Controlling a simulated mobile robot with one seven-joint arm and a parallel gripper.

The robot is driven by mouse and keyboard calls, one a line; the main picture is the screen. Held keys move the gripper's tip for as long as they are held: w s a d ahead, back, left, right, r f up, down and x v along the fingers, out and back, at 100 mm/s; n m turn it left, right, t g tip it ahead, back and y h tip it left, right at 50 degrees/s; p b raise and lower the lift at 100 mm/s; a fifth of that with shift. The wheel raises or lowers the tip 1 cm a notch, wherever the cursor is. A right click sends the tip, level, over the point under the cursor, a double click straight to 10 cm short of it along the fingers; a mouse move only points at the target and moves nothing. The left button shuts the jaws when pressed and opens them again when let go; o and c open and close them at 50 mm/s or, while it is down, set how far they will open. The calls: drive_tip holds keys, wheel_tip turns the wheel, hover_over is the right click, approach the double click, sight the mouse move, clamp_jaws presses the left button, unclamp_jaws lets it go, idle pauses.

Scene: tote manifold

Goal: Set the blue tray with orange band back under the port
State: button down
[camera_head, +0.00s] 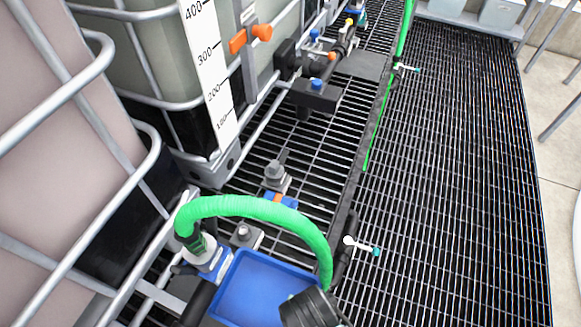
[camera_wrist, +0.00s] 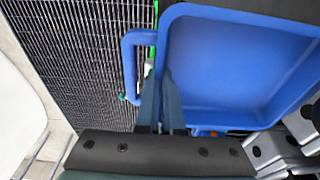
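The blue tray (camera_head: 262,285) is at the bottom of the head view, low among the pipes and partly cut off. In the wrist view the tray (camera_wrist: 235,65) fills the upper right, with an empty interior and a blue loop handle (camera_wrist: 128,65) on its left side. My gripper (camera_wrist: 160,78) has its two fingers close together at the tray's handle-side wall, and it appears shut on that edge. No orange band shows clearly on the tray; a small orange patch lies below its rim in the wrist view. I cannot tell which fitting is the port.
A green hose (camera_head: 255,207) arches over the tray from a fitting (camera_head: 207,255). A black cylindrical part (camera_head: 310,308) overlaps the tray's right corner. Caged liquid totes (camera_head: 75,130) stand at left. Open black grating (camera_head: 440,200) lies to the right, with a white-handled valve (camera_head: 358,245) near its edge.

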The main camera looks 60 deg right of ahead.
sight(267, 299)
drive_tip(key=w, duration=0.5)
drive_tip(key=w+p, duration=0.1)
drive_tip(key=w, duration=0.2)
drive_tip(key=shift+w+a+r, duration=0.15)
drive_tip(key=shift+w+a, duration=0.15)
drive_tip(key=shift+w, duration=0.05)
drive_tip(key=shift+w+f, duration=0.15)
drive_tip(key=shift+f, duration=0.4)
drive_tip(key=shift+w+f, duration=0.15)
drive_tip(key=shift+f, duration=0.4)
wheel_tip(267, 299, down, 4)
drive_tip(key=shift+f, duration=0.25)
drive_tip(key=shift+w+f, duration=0.2)
drive_tip(key=shift+f, duration=0.05)
drive_tip(key=shift+f, duration=0.1)
drive_tip(key=c, duration=1.1)
unclamp_jaws()
drive_tip(key=shift+o, duration=0.2)
drive_tip(key=r, duration=0.4)
drive_tip(key=a+r, duration=0.1)
drive_tip(key=r, duration=0.3)
drive_tip(key=a+r+p, duration=0.1)
drive_tip(key=r, duration=0.3)
drive_tip(key=shift+s, duration=0.1)
